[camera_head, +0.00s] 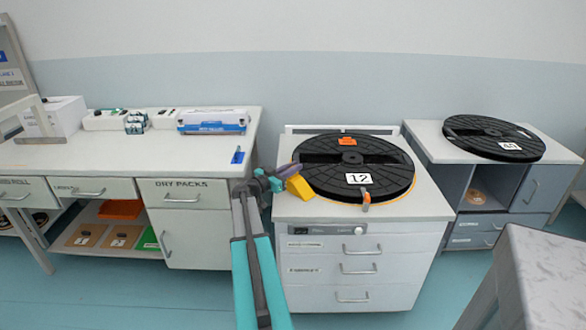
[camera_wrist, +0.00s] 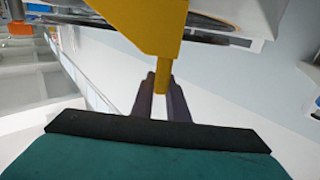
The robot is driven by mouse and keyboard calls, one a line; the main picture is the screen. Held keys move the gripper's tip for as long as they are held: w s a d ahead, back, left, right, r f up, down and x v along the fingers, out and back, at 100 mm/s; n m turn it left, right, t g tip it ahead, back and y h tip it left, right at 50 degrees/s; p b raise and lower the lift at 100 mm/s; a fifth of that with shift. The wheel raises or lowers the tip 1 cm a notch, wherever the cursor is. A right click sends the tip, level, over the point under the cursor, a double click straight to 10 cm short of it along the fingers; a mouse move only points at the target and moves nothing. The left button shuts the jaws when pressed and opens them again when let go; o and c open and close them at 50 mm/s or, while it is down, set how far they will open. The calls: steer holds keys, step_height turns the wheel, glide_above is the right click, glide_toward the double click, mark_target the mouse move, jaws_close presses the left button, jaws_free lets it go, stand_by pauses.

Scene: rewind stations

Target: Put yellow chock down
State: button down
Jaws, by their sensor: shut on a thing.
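A yellow chock (camera_head: 299,186) is held at the end of my arm, at the left edge of the middle cabinet's top in the head view. My gripper (camera_head: 283,172) is shut on it. In the wrist view the yellow chock (camera_wrist: 150,22) fills the top middle, and its narrow stem sits between the two dark fingers of my gripper (camera_wrist: 162,88). The chock appears raised beside the black reel marked 12 (camera_head: 343,158); whether it touches anything is unclear.
The reel lies on a white drawer cabinet (camera_head: 360,242). An orange-tipped piece (camera_head: 366,200) stands at its front rim. Another black reel (camera_head: 490,130) lies on the right cabinet. A workbench (camera_head: 180,150) with boxes is at left. A grey-topped surface (camera_head: 545,270) is at front right.

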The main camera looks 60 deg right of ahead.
steer(key=shift+f+b, duration=0.15)
steer(key=shift+b, duration=0.15)
steer(key=c, duration=1.7)
jaws_free()
steer(key=shift+a+r+p, duration=0.1)
steer(key=shift+r+p, duration=0.15)
steer(key=shift+p, duration=0.15)
steer(key=b+v, duration=0.3)
steer(key=v, duration=0.9)
